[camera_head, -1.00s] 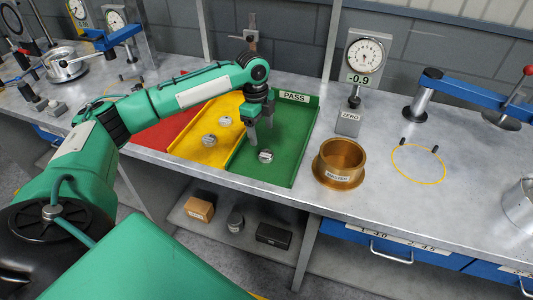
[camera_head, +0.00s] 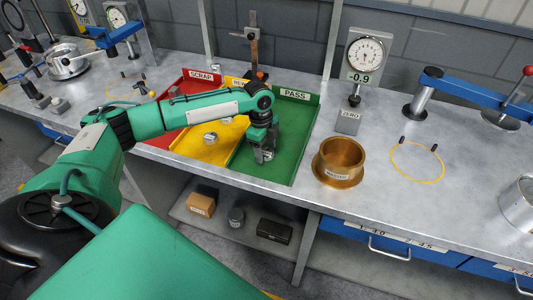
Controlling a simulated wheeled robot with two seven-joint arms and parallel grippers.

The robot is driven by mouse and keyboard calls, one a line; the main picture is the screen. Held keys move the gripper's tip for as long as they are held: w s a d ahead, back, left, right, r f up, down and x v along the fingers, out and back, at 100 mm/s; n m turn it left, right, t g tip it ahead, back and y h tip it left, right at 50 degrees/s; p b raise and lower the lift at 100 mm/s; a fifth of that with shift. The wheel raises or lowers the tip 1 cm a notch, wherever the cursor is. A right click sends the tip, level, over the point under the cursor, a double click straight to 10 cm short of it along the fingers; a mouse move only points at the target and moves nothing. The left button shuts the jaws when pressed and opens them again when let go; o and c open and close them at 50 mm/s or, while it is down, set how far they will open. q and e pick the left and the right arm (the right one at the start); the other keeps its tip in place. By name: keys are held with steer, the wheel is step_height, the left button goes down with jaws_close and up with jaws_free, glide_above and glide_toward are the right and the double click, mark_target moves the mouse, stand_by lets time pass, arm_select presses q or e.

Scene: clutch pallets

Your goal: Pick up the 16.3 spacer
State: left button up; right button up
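My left gripper (camera_head: 263,152) points down into the green PASS tray (camera_head: 300,135), at the spot where a small silver spacer lies. The gripper and wrist hide most of that spacer, and I cannot tell whether the fingers are open or closed on it. Another silver spacer (camera_head: 210,138) lies in the yellow tray (camera_head: 190,148); a further one there is partly hidden by my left arm. The numbers on the spacers are too small to read, so I cannot tell which is 16.3. My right gripper is out of view.
A red SCRAP tray (camera_head: 201,79) is left of the yellow one. A brass ring (camera_head: 340,163) stands right of the PASS tray. A dial gauge (camera_head: 364,52) reading -0.9 stands behind it.

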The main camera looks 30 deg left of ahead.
arm_select(q)
steer(key=c, duration=0.9)
steer(key=shift+r, duration=0.15)
